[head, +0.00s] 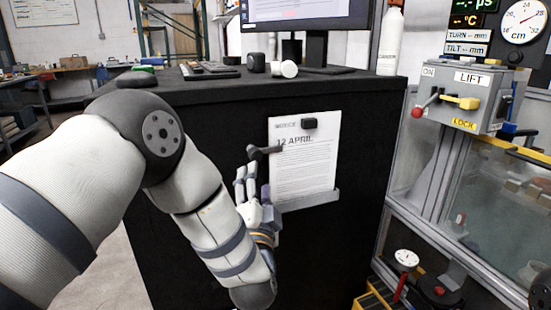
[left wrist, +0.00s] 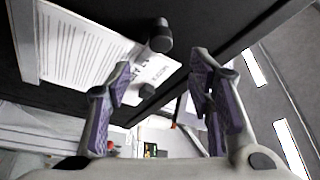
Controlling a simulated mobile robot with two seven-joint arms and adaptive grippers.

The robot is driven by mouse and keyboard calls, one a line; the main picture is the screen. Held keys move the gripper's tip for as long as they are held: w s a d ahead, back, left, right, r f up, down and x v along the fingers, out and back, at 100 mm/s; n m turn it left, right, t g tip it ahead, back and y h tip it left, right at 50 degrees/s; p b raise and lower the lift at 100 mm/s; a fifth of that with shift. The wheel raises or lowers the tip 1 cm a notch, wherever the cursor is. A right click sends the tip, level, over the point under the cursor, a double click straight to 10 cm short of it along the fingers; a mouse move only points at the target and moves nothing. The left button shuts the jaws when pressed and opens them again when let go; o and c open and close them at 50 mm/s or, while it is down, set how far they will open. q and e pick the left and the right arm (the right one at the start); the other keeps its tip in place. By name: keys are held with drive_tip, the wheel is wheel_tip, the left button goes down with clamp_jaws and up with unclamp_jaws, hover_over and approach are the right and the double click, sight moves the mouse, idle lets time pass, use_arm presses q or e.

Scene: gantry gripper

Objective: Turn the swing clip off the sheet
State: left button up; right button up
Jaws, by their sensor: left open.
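The white notice sheet (head: 305,175) lies flat on the dark front of the cabinet, its lower edge at a grey ledge. The dark swing clip (head: 256,152) sits at the sheet's left side, with its bar reaching right over the sheet's left edge. In the left wrist view the sheet (left wrist: 85,48) and the clip's rounded end (left wrist: 160,40) show near the fingers. My left gripper (head: 245,178) is just below the clip. Its purple-padded fingers (left wrist: 162,75) are apart and nothing is between them. My right gripper is in neither view.
The grey ledge (head: 310,201) juts out below the sheet. A monitor and small items stand on the cabinet top. A lift control box (head: 470,95) with levers stands at the right.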

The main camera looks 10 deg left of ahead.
sight(255, 157)
use_arm(q)
drive_tip(key=x, duration=0.3)
drive_tip(key=b+x, duration=0.1)
drive_tip(key=x, duration=0.6)
drive_tip(key=shift+w+a+f, duration=0.15)
drive_tip(key=shift+a+f, duration=0.1)
drive_tip(key=shift+a, duration=0.15)
drive_tip(key=shift+w+a+r, duration=0.1)
drive_tip(key=shift+w+r, duration=0.15)
drive_tip(key=shift+w, duration=0.1)
clamp_jaws()
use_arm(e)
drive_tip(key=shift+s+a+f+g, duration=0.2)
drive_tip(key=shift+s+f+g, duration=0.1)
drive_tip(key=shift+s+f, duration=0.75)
